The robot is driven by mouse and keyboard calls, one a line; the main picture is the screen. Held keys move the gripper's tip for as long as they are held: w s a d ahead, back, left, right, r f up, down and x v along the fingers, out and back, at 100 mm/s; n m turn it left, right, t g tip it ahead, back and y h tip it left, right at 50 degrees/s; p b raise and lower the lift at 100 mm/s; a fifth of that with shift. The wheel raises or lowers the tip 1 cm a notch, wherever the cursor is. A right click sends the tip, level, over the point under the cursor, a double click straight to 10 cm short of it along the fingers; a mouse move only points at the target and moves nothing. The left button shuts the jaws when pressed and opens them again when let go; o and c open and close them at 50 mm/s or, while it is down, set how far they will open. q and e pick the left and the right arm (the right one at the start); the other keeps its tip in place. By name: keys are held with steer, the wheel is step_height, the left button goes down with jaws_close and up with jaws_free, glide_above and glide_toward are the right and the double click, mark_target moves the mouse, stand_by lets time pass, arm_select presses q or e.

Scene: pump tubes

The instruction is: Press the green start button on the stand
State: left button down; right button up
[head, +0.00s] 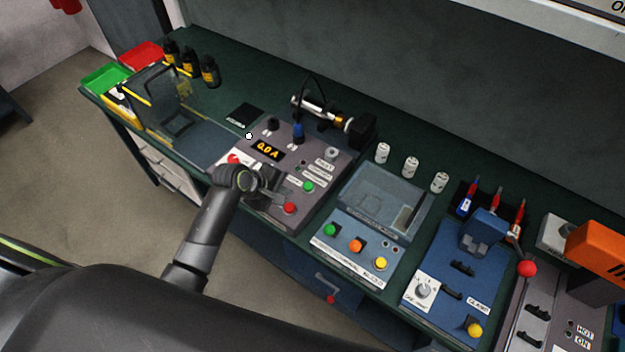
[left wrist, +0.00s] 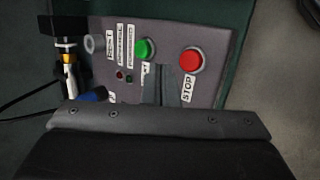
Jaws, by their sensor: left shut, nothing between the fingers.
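The grey stand (head: 335,172) with the amber "0.0 A" display has a green button (head: 308,187) and a red button (head: 289,208) on its front right. In the left wrist view the green button (left wrist: 145,49) is left of the red STOP button (left wrist: 190,61); both are uncovered. The green button's label is partly hidden. My left gripper (head: 287,194) is shut and empty over the front of this stand, close to both buttons, its tips left of the green one. I cannot tell its height above the panel. My right gripper is not in view.
A blue station (head: 330,258) to the right has its own green (head: 330,230), orange and yellow buttons. Behind the grey stand lies a torch-like tool (head: 315,106) with a black cable. A clear guard (head: 160,95) stands at left, and a blue clamp station (head: 450,275) further right.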

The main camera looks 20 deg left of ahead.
arm_select(q)
steer(key=w+d+r+n+h, duration=0.2)
steer(key=w+d+r+n, duration=0.1)
steer(key=w, duration=0.5)
step_height(320, 180, up, 2)
steer(key=shift+r+n+t, duration=0.1)
steer(key=shift+n+t, duration=0.2)
steer(key=shift+n, duration=0.5)
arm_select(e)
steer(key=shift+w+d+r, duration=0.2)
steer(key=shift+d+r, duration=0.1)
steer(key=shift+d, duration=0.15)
arm_select(q)
steer(key=shift+w+f, duration=0.1)
steer(key=shift+f, duration=0.1)
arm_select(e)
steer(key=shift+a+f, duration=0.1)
arm_select(q)
steer(key=b, duration=0.8)
glide_above(304, 187)
step_height(304, 187, down, 7)
steer(key=shift+w+r, duration=0.1)
steer(key=shift+r, duration=0.05)
steer(key=shift+f+b, duration=0.5)
steer(key=shift+f, duration=0.4)
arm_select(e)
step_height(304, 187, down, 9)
arm_select(q)
steer(key=shift+f, duration=0.15)
